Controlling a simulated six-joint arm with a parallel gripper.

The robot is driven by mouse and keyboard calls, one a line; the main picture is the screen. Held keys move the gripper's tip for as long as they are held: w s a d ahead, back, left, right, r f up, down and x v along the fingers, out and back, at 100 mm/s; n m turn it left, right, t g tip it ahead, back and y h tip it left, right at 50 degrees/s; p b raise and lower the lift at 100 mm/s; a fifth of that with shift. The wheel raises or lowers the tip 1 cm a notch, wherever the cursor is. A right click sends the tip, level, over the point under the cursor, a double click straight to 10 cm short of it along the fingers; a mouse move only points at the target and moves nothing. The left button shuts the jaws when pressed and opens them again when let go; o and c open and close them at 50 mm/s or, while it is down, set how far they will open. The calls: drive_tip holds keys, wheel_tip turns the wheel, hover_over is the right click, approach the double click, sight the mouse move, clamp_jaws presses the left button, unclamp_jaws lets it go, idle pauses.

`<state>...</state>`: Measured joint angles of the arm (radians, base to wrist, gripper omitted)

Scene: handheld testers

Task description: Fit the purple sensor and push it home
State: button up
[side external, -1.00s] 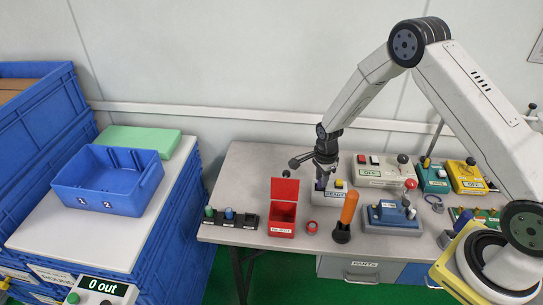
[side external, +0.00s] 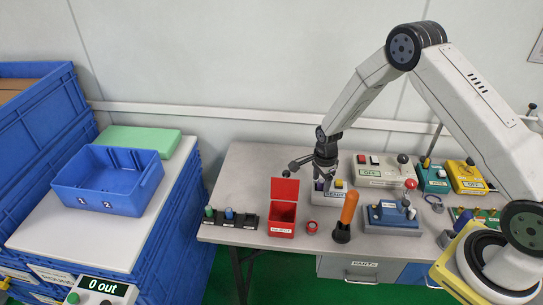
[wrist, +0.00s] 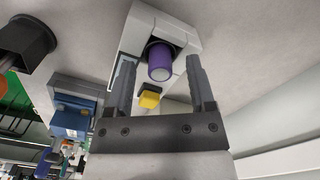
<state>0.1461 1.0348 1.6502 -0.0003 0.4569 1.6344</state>
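The purple sensor (wrist: 160,62) stands in the dark round socket of a white tester (wrist: 135,40) in the wrist view. Its top end faces my camera; I cannot tell how deep it sits. In the side view it is a small purple patch (side external: 319,185) under my gripper. The white tester (side external: 331,199) reads READY and has a yellow button (wrist: 150,99). My gripper (wrist: 160,75) is open, its two fingers apart with clear gaps either side of the sensor. In the side view my gripper (side external: 325,170) is just above the tester.
A red REJECT box (side external: 283,230) with raised lid, an orange-handled tool (side external: 349,208) and a blue device (side external: 393,222) stand in front. A white OFF box (side external: 375,174) is behind right. A rack (side external: 247,222) and blue tray (side external: 108,205) are left. The table's back left is clear.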

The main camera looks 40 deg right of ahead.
drive_tip(key=shift+r, duration=0.15)
drive_tip(key=shift+r, duration=3.75)
drive_tip(key=shift+s+a+r+n, duration=0.25)
drive_tip(key=shift+r+n, duration=0.15)
drive_tip(key=shift+r, duration=0.1)
drive_tip(key=s+a+r+n+t, duration=0.1)
drive_tip(key=s+a+r+n, duration=0.2)
drive_tip(key=s+r+n, duration=0.3)
drive_tip(key=s+a+r+n+t, duration=0.1)
drive_tip(key=s+a+r+n, duration=0.2)
drive_tip(key=s+r+n, duration=0.3)
drive_tip(key=shift+s+a+n+t, duration=0.15)
drive_tip(key=shift+s+n+t, duration=0.15)
drive_tip(key=shift+s+n, duration=2.95)
drive_tip(key=shift+w+n, duration=0.55)
drive_tip(key=shift+w, duration=0.1)
drive_tip(key=shift+c, duration=0.2)
